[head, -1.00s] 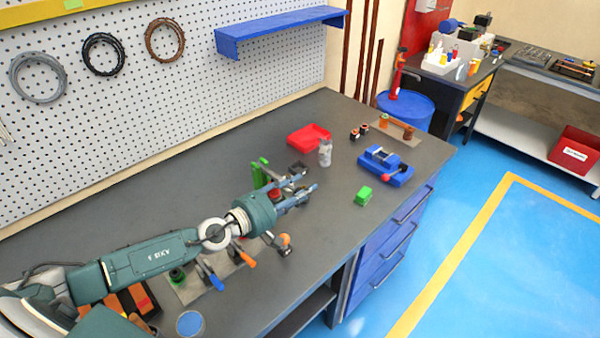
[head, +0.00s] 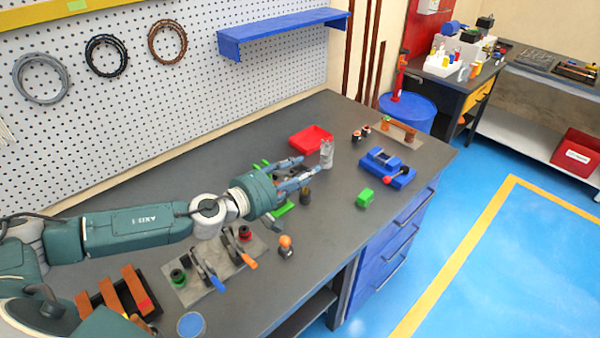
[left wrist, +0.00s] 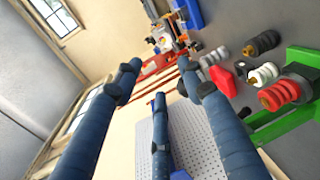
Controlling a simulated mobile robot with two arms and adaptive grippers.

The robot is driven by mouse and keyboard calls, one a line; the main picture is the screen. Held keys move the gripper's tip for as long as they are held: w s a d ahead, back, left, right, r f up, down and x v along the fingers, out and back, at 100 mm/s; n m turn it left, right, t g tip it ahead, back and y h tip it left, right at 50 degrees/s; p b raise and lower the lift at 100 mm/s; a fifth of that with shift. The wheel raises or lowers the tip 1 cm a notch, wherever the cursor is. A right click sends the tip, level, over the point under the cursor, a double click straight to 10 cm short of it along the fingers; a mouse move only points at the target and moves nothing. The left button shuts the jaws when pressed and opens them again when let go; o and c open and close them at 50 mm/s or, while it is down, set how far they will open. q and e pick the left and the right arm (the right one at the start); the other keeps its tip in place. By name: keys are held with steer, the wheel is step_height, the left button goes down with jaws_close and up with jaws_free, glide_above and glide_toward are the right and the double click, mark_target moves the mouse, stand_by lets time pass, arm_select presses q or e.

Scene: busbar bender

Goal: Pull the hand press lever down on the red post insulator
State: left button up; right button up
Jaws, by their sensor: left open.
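The green hand press (head: 285,209) is mostly hidden behind my left gripper in the head view. In the left wrist view its green frame (left wrist: 300,60) stands at the right edge, with a dark block on it. An orange-red ribbed post insulator (left wrist: 275,97) is beside that block; whether they touch is unclear. A white ribbed insulator (left wrist: 264,74) and a black one (left wrist: 262,42) lie beyond it. My left gripper (head: 309,165) is open and empty, its fingers above the bench by the press. I cannot make out the lever. My right gripper is not in view.
A blue vise (head: 387,168) and green block (head: 365,198) are to the right. A plate with toggle clamps (head: 190,285) lies nearer. The pegboard (head: 150,100) borders the bench.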

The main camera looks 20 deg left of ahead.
arm_select(q)
steer(key=b+v, duration=1)
steer(key=v, duration=0.2)
steer(key=shift+a, duration=0.45)
stand_by(0.5)
steer(key=shift+b, duration=0.35)
stand_by(0.3)
